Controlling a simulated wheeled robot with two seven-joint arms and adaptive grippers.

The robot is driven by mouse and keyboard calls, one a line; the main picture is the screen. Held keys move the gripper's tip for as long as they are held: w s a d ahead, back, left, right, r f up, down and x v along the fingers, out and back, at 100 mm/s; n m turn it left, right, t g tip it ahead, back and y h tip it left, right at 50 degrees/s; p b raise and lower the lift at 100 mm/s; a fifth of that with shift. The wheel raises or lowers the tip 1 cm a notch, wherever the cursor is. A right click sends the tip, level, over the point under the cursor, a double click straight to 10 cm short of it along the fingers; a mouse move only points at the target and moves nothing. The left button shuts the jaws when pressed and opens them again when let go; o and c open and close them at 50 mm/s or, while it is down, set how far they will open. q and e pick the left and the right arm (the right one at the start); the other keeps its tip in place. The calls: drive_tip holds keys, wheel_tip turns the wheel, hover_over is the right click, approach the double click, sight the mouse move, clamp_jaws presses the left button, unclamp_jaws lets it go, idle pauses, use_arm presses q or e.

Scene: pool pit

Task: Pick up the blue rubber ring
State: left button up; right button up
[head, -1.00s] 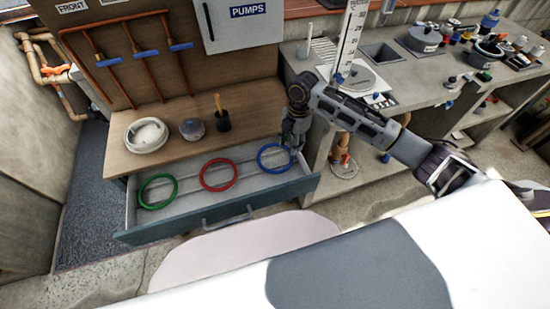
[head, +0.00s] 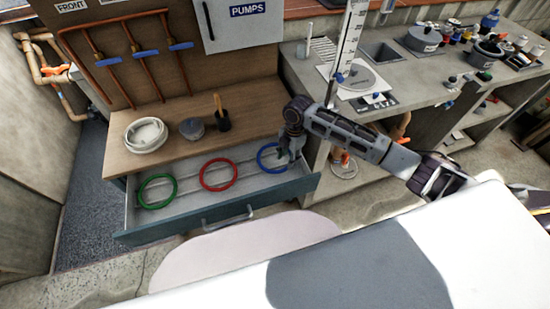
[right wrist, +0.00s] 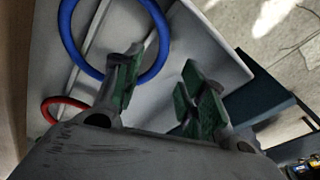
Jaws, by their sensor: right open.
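The blue ring (head: 260,160) lies in the right end of an open drawer (head: 137,221). My right gripper (head: 284,157) is open at the ring's right side and hides part of it. In the right wrist view the open fingers (right wrist: 162,62) show green pads. The blue ring (right wrist: 67,38) fills the upper left there, and the left finger overlaps its lower edge. The ring's right side appears between the two fingers; I cannot tell how far above it they are. My left gripper is not in view.
A red ring (head: 203,181) and a green ring (head: 144,200) lie in the same drawer. A wooden top (head: 165,165) behind it holds a white coil (head: 146,134), a grey pot (head: 192,128) and a black cup (head: 223,121). A grey counter (head: 430,75) stands right.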

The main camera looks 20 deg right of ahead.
drive_tip(key=shift+f, duration=0.7)
wheel_tip(320, 180, down, 3)
drive_tip(key=shift+a+r, duration=0.1)
drive_tip(key=shift+a, duration=0.05)
drive_tip(key=shift+f, duration=0.5)
drive_tip(key=shift+s, duration=0.1)
drive_tip(key=shift+c, duration=0.3)
drive_tip(key=c, duration=0.5)
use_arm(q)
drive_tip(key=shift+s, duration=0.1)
use_arm(e)
clamp_jaws()
